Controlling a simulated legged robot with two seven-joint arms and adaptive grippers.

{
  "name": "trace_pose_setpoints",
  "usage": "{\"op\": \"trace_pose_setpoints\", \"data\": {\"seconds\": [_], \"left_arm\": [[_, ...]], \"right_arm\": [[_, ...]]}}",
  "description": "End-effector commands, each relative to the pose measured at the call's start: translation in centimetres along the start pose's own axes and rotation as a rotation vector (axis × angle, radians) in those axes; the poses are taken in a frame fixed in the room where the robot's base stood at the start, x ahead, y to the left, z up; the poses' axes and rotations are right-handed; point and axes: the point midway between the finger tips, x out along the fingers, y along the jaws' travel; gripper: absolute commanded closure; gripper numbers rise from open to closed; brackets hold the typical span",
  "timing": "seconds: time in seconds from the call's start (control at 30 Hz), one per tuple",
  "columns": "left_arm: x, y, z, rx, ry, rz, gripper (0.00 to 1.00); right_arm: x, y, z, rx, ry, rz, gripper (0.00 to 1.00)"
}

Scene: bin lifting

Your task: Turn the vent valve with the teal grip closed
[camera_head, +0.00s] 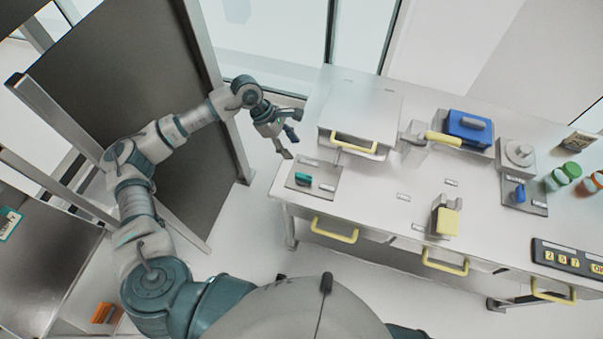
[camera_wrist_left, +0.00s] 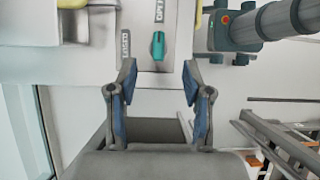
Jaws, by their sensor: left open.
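The vent valve with the teal grip (camera_head: 303,179) sits on a grey plate (camera_head: 322,188) at the left front corner of the bench. In the left wrist view the teal grip (camera_wrist_left: 157,46) points along the picture's vertical, ahead of and between the fingers. My left gripper (camera_head: 290,142) is open and empty, above and behind the valve at the bench's left edge. Its two blue-padded fingers (camera_wrist_left: 158,95) are spread apart and do not touch the grip. My right gripper is not in view.
A white box with a yellow handle (camera_head: 355,144) stands behind the valve. Further right are a blue block (camera_head: 468,126), a blue-gripped valve (camera_head: 518,193), a yellow-fronted device (camera_head: 446,221) and jars (camera_head: 568,171). Yellow drawer handles (camera_head: 334,230) stick out in front. A dark panel stands left.

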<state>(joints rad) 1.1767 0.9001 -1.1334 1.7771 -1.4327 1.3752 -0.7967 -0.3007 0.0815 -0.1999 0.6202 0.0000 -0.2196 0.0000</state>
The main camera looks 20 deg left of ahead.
Motion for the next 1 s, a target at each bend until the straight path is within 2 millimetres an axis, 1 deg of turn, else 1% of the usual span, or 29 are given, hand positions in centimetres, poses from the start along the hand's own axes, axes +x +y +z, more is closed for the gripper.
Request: {"op": "trace_pose_setpoints", "data": {"seconds": [0.03, 0.1, 0.17, 0.27, 0.37, 0.6, 0.8, 0.9, 1.0], "left_arm": [[-0.9, 0.3, -1.4, 0.004, 0.057, 0.003, 0.5], [-1.4, 0.4, -2.5, 0.007, 0.101, -0.001, 0.5], [-1.3, 0.4, -2.8, 0.009, 0.116, -0.004, 0.5], [-0.1, 0.3, -2.9, 0.009, 0.117, -0.008, 0.5], [1.8, 0.2, -2.9, 0.009, 0.116, -0.009, 0.5], [7.5, 0.2, -3.5, 0.009, 0.113, -0.009, 0.5], [11.9, 0.2, -4.1, 0.008, 0.111, -0.007, 0.5], [13.6, 0.2, -4.3, 0.008, 0.111, -0.005, 0.5], [14.7, 0.2, -4.4, 0.007, 0.111, -0.006, 0.5]], "right_arm": [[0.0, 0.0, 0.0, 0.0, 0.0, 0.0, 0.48], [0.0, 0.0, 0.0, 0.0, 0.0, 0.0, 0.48], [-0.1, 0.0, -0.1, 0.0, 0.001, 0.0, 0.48], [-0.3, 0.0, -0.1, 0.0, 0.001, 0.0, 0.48], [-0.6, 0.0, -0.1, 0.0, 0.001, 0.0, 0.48], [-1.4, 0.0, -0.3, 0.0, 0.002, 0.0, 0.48], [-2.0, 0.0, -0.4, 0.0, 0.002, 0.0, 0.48], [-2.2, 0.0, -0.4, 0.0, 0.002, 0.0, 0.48], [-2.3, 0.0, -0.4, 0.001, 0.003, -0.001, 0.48]]}}
